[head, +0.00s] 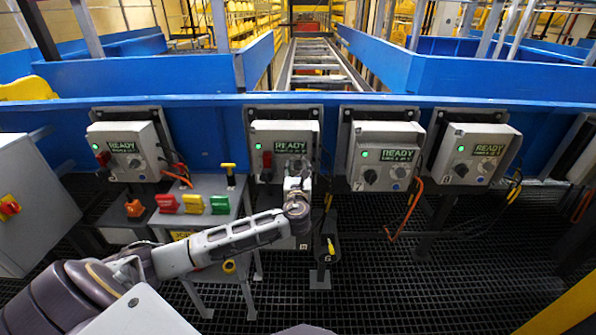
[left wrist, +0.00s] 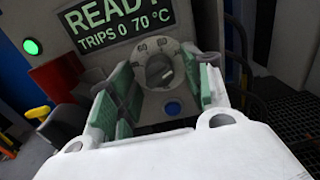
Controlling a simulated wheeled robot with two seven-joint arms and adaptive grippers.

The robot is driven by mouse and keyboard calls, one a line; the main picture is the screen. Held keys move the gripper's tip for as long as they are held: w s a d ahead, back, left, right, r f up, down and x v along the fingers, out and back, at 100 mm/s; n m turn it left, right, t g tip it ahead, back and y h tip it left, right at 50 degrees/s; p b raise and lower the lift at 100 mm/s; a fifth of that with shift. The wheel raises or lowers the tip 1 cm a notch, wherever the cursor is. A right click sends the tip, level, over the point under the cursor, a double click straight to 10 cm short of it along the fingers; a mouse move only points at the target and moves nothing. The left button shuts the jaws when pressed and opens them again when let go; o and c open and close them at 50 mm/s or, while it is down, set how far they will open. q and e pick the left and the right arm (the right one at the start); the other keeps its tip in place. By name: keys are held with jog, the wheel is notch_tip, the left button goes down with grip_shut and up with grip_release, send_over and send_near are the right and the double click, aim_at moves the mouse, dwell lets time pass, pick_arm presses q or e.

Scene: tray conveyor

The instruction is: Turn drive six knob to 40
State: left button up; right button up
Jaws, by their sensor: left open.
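The second drive box from the left (head: 260,139) has a lit green lamp and a display (head: 293,145) reading READY. In the left wrist view the display (left wrist: 115,28) reads "READY TRIPS 0 70 °C". Below it is a round grey knob (left wrist: 157,70) on a pale dial plate; its setting cannot be read. My left gripper (head: 296,172) is in front of this box. Its green-padded fingers (left wrist: 160,90) are open, one on each side of the knob. Whether they touch it cannot be told. In the head view the gripper mostly hides the knob.
A blue button (left wrist: 172,108) sits just below the knob, and a red part (left wrist: 60,85) is at its left. Similar drive boxes stand at left (head: 125,135) and right (head: 370,155), (head: 480,135).

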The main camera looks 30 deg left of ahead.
pick_arm(q)
jog(key=shift+w+a, duration=0.1)
jog(key=shift+c, duration=0.7)
jog(key=c, duration=0.9)
pick_arm(e)
jog(key=shift+w+r, duration=0.1)
